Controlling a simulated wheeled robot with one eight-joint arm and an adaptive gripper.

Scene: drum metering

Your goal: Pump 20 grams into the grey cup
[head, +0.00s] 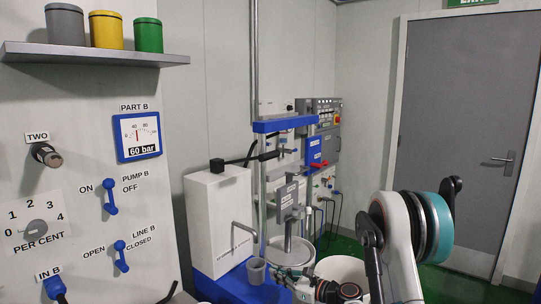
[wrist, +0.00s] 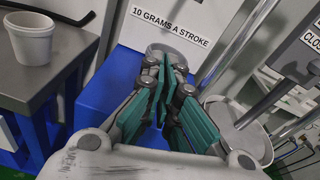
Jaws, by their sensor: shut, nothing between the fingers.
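A small grey cup (head: 257,270) stands on the blue stand under the bent spout of a white pump box (head: 217,215). A pale grey rounded shape, possibly that cup, shows beyond my fingers in the wrist view (wrist: 178,38), beside the label "10 GRAMS A STROKE". A black lever (head: 265,156) reaches right from the top of the box. My gripper (head: 287,272) is low, just right of the cup; its teal fingers show in the wrist view (wrist: 168,85), shut and empty. Whether they touch the cup is unclear.
A wall panel (head: 75,160) at left carries a 60 bar gauge (head: 137,136), a dial and blue levers. Grey, yellow and green pots stand on a shelf (head: 100,56). A white drum (head: 340,268) stands at right. Another pale cup (wrist: 28,40) sits on a grey table.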

